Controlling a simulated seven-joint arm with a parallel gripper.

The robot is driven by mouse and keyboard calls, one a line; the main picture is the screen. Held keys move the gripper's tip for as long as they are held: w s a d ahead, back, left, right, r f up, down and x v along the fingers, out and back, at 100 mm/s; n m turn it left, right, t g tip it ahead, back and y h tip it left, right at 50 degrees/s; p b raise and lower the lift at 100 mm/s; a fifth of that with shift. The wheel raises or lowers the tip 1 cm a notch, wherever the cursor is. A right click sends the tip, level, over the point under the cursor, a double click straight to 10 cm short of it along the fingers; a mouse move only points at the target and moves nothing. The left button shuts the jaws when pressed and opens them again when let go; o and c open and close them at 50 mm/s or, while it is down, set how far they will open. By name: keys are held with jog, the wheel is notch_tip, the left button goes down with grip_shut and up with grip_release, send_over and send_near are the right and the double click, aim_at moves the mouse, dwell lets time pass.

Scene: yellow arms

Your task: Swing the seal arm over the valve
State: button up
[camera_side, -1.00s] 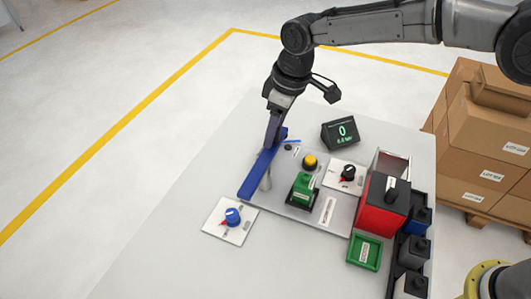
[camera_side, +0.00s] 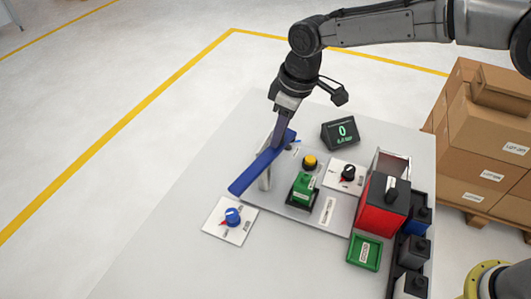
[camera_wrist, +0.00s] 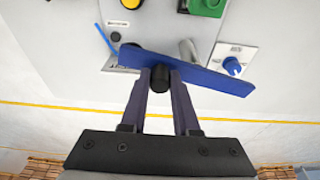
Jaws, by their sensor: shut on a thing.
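The seal arm is a long flat blue bar (camera_side: 252,176) set over a pale post at the left edge of the grey panel. In the wrist view the blue bar (camera_wrist: 215,79) lies across the picture, with a black peg (camera_wrist: 160,77) on its near edge. My gripper (camera_wrist: 160,82) is shut on that peg, one finger on each side. In the side view my gripper (camera_side: 283,132) is at the bar's far end. A green block (camera_side: 302,187) on a dark base sits on the panel, right of the bar and apart from it. I cannot tell which part is the valve.
A yellow button (camera_side: 310,162) and a black-knob dial (camera_side: 348,173) are on the panel. A blue-knob dial (camera_side: 231,217) lies left of it. A display (camera_side: 340,133) reads 0 behind. A red box (camera_side: 382,207) and green tray (camera_side: 364,252) stand right. The table's left is clear.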

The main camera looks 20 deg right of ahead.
jog(key=shift+s, duration=0.15)
jog(key=shift+s+d, duration=0.15)
jog(key=shift+s, duration=0.35)
jog(key=shift+o, duration=0.3)
jog(key=shift+s, duration=0.15)
jog(key=shift+o, duration=0.4)
jog(key=shift+s, duration=0.6)
jog(key=shift+c, duration=0.7)
jog(key=shift+s, duration=0.1)
